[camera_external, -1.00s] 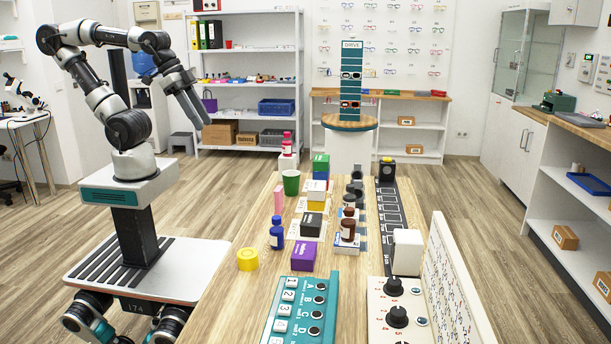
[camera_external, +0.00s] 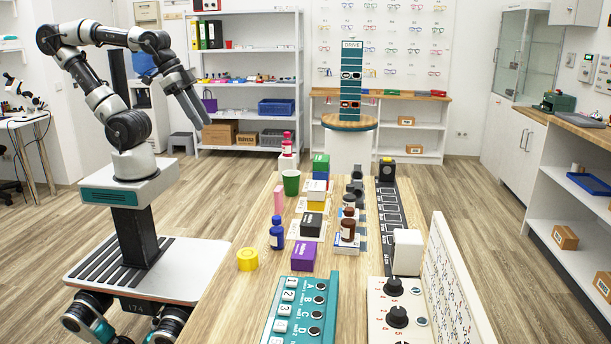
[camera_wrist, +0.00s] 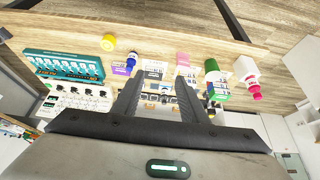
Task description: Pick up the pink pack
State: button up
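The pink pack (camera_external: 278,200) stands upright near the left edge of the wooden table, behind the blue bottle (camera_external: 276,233) and in front of the green cup (camera_external: 291,182). It also seems to show in the wrist view (camera_wrist: 183,59), small, beyond my fingertips. My gripper (camera_external: 205,122) is raised in the air to the left of the table, well apart from the pack. In the wrist view its two fingers (camera_wrist: 158,98) are spread with nothing held between them, so it is open.
A yellow roll (camera_external: 247,259), a purple box (camera_external: 303,256), a brown bottle (camera_external: 348,225) and a black box (camera_external: 311,225) stand near the pack. The table's left edge is close to the pack.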

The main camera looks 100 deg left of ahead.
dwell(0.3)
jog(key=o, duration=0.7)
jog(key=shift+c, duration=0.2)
